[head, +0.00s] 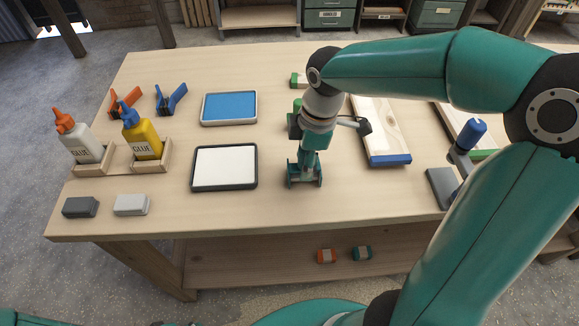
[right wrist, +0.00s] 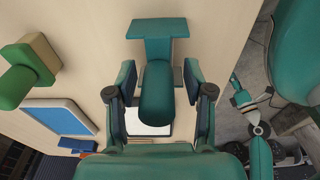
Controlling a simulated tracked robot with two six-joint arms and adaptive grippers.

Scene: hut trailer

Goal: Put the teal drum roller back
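My right gripper (head: 304,178) points down at the front middle of the workbench, just right of the white tray. In the right wrist view a teal roller (right wrist: 157,92) with a rounded handle and a flat teal end plate (right wrist: 158,38) sits between the two fingers (right wrist: 160,95). The fingers stand on either side of the handle, with a narrow gap at the right; contact on the left cannot be told. In the head view the gripper largely hides this roller. My left gripper cannot be made out.
A white tray (head: 224,167) and a blue tray (head: 229,108) lie left of the gripper. A green tool (right wrist: 18,85) stands close behind it. A board with a blue end (head: 388,160) and a blue roller on a grey base (head: 468,138) are to the right. Glue bottles (head: 145,140) stand left.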

